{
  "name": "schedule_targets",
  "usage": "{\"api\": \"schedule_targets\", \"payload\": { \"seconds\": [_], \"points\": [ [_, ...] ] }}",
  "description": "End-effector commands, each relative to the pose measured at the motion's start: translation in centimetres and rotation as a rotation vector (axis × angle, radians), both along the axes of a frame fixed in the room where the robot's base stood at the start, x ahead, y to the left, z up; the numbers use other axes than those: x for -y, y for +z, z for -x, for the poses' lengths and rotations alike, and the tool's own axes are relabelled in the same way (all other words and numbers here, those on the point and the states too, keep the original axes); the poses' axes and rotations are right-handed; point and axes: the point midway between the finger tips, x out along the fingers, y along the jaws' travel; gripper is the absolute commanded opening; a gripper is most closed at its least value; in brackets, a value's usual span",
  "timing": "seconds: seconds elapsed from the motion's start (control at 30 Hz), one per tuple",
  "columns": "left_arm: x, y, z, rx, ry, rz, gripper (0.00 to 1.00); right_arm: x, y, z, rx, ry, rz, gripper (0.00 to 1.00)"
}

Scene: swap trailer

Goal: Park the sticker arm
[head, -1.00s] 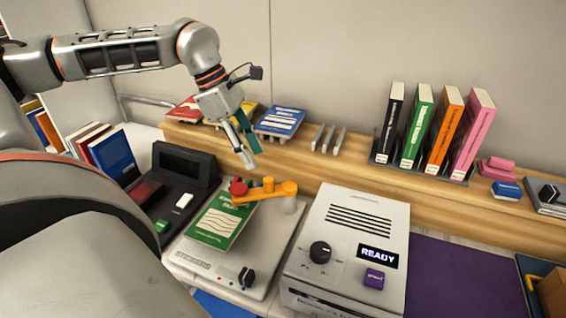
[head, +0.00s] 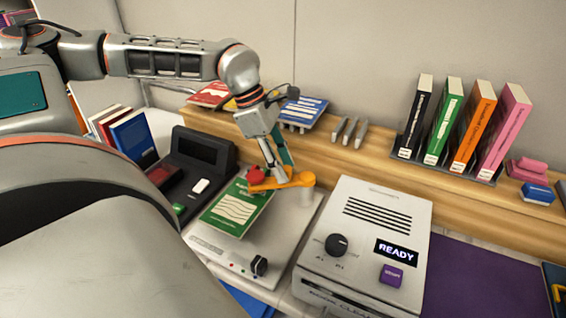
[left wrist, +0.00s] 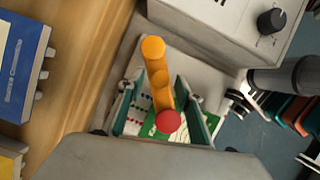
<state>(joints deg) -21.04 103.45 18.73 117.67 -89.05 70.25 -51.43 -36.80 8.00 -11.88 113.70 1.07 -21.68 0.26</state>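The sticker arm (head: 285,181) is orange with a red knob at its left end. It pivots on a pale post (head: 307,196) at the right rear of a white machine (head: 222,250). A green book (head: 236,208) lies on the machine, and the arm's knob end reaches over it. My left gripper (head: 276,174) is low at the arm. In the left wrist view, the fingers of my left gripper (left wrist: 166,108) are apart, one on each side of the sticker arm (left wrist: 161,82), with the red knob (left wrist: 169,121) between them. Contact cannot be told. My right gripper is not recognisable.
A white device with a READY screen (head: 397,253) stands close on the right. A black terminal (head: 190,165) is on the left. A wooden shelf (head: 345,157) with upright books (head: 448,120) runs behind. A purple mat (head: 480,285) is bare at right.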

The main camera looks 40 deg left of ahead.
Motion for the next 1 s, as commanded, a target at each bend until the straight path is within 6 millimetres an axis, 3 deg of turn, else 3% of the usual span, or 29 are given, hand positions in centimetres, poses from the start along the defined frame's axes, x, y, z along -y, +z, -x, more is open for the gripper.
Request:
{"api": "schedule_targets", "payload": {
  "seconds": [0.13, 0.27, 0.3, 0.67, 1.0],
  "points": [
    [0.0, 0.0, 0.0, 0.000, 0.000, 0.000, 0.35, 0.0, 0.0, 0.0, 0.000, 0.001, 0.001, 0.35],
    [0.0, 0.0, 0.0, 0.000, 0.000, 0.000, 0.04, 0.0, 0.0, 0.0, 0.000, 0.001, 0.001, 0.35],
    [0.0, 0.0, 0.0, 0.000, 0.000, 0.000, 0.00, 0.0, 0.0, 0.0, 0.000, 0.000, 0.000, 0.35],
    [0.0, 0.0, 0.0, 0.002, 0.030, -0.001, 0.00, 0.0, -0.3, 0.1, -0.002, 0.001, 0.000, 0.35],
    [-0.1, -0.1, 0.0, 0.002, 0.223, -0.001, 0.00, 0.1, -1.2, 0.3, -0.008, 0.004, 0.008, 0.35]
  ]
}}
